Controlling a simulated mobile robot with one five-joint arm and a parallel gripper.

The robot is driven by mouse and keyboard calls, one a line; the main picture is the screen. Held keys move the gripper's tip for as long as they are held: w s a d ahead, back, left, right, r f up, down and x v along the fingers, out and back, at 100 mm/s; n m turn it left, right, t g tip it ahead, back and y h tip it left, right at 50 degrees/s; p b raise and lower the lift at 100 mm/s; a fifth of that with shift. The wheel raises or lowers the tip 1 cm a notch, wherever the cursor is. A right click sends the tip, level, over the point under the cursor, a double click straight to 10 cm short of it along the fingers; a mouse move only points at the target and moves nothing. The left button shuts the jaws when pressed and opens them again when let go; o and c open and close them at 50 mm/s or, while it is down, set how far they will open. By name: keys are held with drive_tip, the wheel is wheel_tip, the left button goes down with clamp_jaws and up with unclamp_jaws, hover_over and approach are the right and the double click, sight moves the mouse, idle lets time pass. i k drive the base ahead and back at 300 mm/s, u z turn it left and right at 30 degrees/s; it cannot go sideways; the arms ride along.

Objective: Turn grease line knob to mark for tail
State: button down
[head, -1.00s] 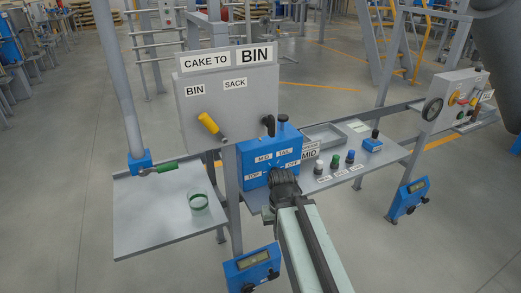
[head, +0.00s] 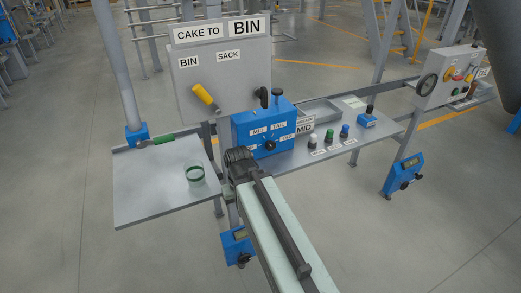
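The grease line box (head: 245,137) is blue and stands at the left end of the bench, with labels around a dark knob (head: 269,146). MID is at its upper left, TAIL (head: 278,127) at its upper right and OFF (head: 287,138) at its right. The label at its left is partly covered. The knob's pointing direction is too small to tell. My gripper (head: 238,158) is in front of the box's lower left, left of the knob and apart from it in the picture. Its fingers are hidden behind its dark body.
A grey panel (head: 225,85) with a yellow lever (head: 204,97) rises behind. A tray shelf (head: 145,190) with a green-rimmed cup (head: 195,174) is at the left.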

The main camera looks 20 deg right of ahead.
sight(270, 145)
drive_tip(key=u, duration=0.05)
drive_tip(key=k, duration=0.6)
drive_tip(key=z, duration=0.4)
drive_tip(key=i, duration=0.5)
drive_tip(key=u, duration=0.9)
drive_tip(key=k, duration=0.55)
drive_tip(key=u, duration=0.75)
